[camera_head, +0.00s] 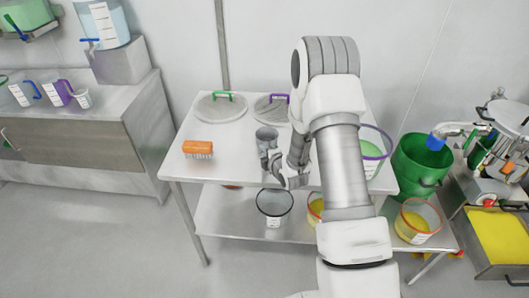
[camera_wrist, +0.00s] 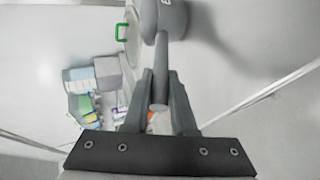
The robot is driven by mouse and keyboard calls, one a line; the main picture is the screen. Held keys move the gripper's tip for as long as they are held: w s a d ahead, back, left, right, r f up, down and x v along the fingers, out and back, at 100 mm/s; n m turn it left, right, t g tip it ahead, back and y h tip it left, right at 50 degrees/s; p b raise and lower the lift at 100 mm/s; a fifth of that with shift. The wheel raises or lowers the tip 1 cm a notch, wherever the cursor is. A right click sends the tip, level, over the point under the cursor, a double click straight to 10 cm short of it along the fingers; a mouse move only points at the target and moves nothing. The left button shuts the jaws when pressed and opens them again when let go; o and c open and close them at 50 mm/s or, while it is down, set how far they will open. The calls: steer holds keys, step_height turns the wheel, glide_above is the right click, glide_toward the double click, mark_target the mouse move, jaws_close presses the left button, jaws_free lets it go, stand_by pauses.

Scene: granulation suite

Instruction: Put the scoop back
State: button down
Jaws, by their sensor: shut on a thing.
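The grey scoop (camera_head: 266,134) is held over the white table (camera_head: 225,150), its cup end upward in the head view. My gripper (camera_head: 270,160) is shut on its handle. In the wrist view the scoop (camera_wrist: 161,60) runs between the two fingers of my gripper (camera_wrist: 160,88), with its rounded cup at the top edge. I cannot tell whether the scoop touches the table. Part of the table behind my arm is hidden.
Lids with a green handle (camera_head: 220,106) and a purple handle (camera_head: 271,108) lie at the table's back. A purple-rimmed tub (camera_head: 374,145) is partly behind my arm. A green bucket (camera_head: 419,163) is right.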

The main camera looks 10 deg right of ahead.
steer(key=shift+f+b, duration=0.15)
steer(key=shift+b, duration=0.15)
steer(key=c, duration=0.7)
jaws_free()
steer(key=shift+c, duration=0.2)
